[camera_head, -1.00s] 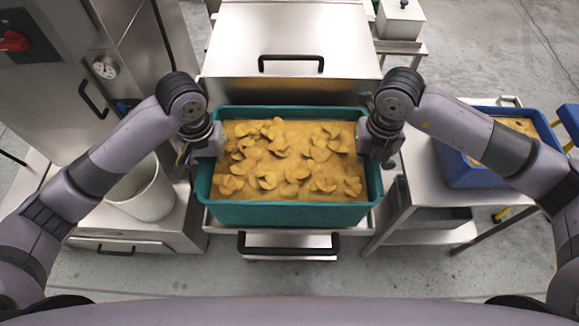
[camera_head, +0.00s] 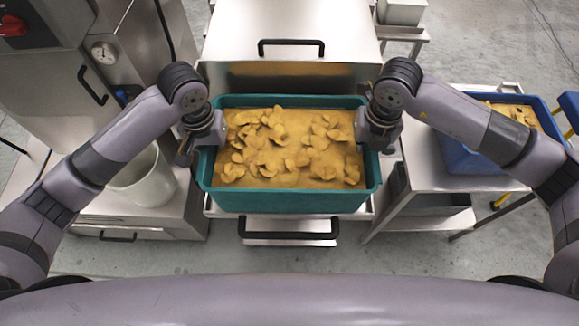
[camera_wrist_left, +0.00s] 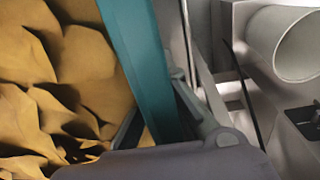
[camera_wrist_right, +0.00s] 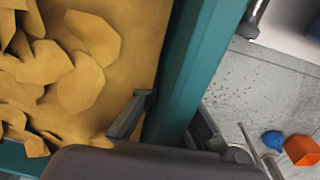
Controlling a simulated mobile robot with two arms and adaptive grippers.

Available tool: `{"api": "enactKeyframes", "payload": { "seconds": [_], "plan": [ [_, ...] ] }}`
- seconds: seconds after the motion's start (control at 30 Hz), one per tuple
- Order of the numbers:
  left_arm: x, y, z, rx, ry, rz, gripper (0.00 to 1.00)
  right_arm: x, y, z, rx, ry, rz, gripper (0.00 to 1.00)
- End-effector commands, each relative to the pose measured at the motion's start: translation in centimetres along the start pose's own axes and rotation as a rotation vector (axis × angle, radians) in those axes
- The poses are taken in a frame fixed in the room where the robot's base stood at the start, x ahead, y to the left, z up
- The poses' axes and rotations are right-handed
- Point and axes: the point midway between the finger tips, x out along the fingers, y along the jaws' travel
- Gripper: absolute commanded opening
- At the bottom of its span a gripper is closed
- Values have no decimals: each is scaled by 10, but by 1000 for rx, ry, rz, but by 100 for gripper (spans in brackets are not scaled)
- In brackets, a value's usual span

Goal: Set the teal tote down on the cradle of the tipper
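The teal tote (camera_head: 290,203) is full of yellow-brown, chip-like pieces (camera_head: 290,150). It is over the steel cradle of the tipper (camera_head: 362,213), whose rim shows along its near side. I cannot tell whether the tote touches the cradle. My left gripper (camera_head: 207,143) is at the tote's left wall, one finger inside and one outside, in the left wrist view (camera_wrist_left: 158,118) too. My right gripper (camera_head: 375,143) holds the right wall the same way, with the wall between its fingers in the right wrist view (camera_wrist_right: 165,122). The tote looks about level.
The tipper's steel hood (camera_head: 290,30) with a black handle stands behind the tote. A white bin (camera_head: 145,180) is at left. A steel table (camera_head: 420,165) with a blue tote (camera_head: 465,160) is at right. A black-handled drawer (camera_head: 290,230) is in front.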

Motion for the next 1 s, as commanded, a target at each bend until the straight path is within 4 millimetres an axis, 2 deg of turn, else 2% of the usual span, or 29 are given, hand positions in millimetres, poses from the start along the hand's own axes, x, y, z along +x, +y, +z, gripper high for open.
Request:
{"api": "enactKeyframes", "payload": {
  "seconds": [0.33,0.4,0.67,1.0],
  "plan": [
    [1,1,-1,1,3,2,0,1,1,1,-1,-2,2,0],
    [2,0,0,1,1,1,7,2,0,0,0,0,1,7],
    [2,0,0,0,0,1,24,2,0,0,-1,0,1,24],
    [2,0,0,0,0,0,25,2,0,0,0,0,0,25]
  ]
}}
